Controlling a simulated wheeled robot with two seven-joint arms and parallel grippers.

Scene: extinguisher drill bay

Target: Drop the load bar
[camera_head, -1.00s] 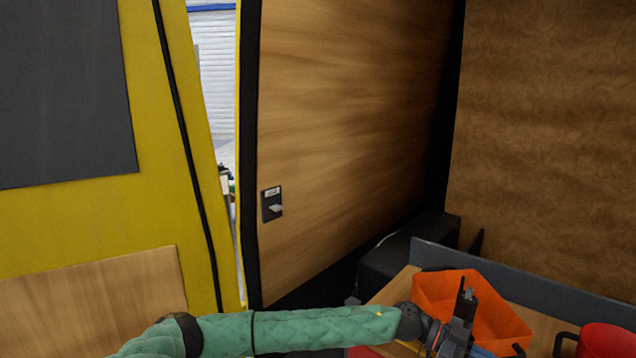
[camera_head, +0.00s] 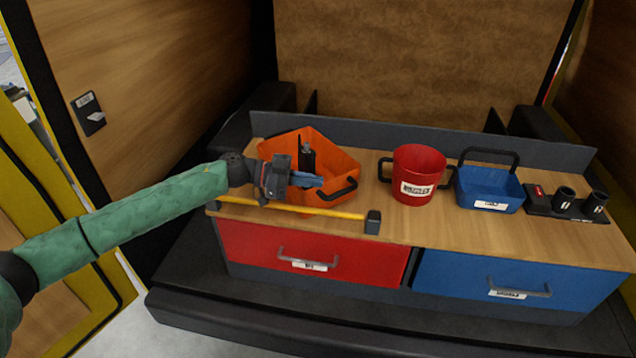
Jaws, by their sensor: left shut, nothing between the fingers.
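The load bar appears to be the yellow bar (camera_head: 300,208) with black end caps, lying along the front edge of the wooden counter (camera_head: 455,228). Its right end cap (camera_head: 373,222) shows clearly; the left end is partly hidden near my arm. My left gripper (camera_head: 314,181) is shut and empty, just above and behind the bar, in front of the orange bin (camera_head: 335,155). It covers part of the bin. I cannot tell whether it touches the bin or the bar. My right gripper is not in view.
A red bucket (camera_head: 417,165), a blue basket (camera_head: 490,182) and a black holder with cups (camera_head: 567,203) stand to the right on the counter. Below are a red drawer (camera_head: 330,250) and a blue drawer (camera_head: 510,285). The counter's right front is clear.

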